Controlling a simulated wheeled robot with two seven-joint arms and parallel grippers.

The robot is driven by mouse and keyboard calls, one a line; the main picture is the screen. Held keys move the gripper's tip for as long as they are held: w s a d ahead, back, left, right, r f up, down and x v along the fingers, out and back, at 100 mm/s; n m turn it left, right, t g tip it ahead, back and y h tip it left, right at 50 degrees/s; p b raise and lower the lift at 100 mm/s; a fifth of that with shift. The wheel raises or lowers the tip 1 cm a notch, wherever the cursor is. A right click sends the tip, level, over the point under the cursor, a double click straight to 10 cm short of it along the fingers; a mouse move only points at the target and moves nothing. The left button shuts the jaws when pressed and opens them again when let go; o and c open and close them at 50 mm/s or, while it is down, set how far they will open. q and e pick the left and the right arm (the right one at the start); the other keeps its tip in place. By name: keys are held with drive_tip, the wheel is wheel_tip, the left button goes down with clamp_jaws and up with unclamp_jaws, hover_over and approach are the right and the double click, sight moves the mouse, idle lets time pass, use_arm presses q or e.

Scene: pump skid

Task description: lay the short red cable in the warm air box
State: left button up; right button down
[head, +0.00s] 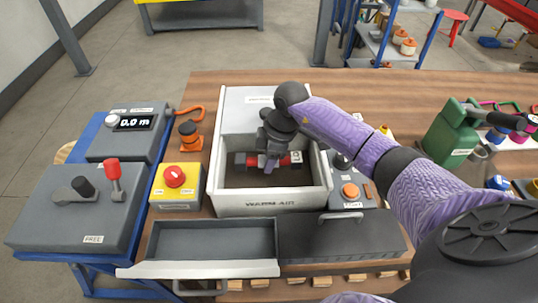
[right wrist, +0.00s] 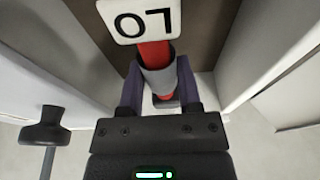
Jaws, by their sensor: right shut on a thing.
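The warm air box (head: 272,204) is a pale open-topped box with "WARM AIR" on its front wall, at the middle of the bench in the head view. My right gripper (head: 270,164) reaches down into it and is shut on the short red cable (head: 285,161). The cable has dark ends and a white tag. In the right wrist view the red cable (right wrist: 152,55) with its tag (right wrist: 140,18) runs between the fingers of my right gripper (right wrist: 158,85), a grey sleeve at the grip. Whether the cable touches the floor of the box is unclear. My left gripper is out of view.
A yellow box with a red button (head: 174,177) stands left of the warm air box, and a grey box with an orange button (head: 350,190) stands right. A dark open tray (head: 215,240) lies in front. A green device (head: 452,135) is at the right.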

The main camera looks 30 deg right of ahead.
drive_tip(key=shift+d+b+x, duration=0.25)
drive_tip(key=shift+b+x, duration=0.35)
drive_tip(key=shift+x, duration=0.55)
drive_tip(key=shift+c, duration=1)
unclamp_jaws()
drive_tip(key=shift+s+f, duration=0.1)
drive_tip(key=shift+s, duration=0.05)
drive_tip(key=shift+r, duration=0.25)
drive_tip(key=p+v, duration=0.3)
drive_tip(key=v, duration=0.6)
drive_tip(key=shift+r+p, duration=0.25)
drive_tip(key=shift+p, duration=0.05)
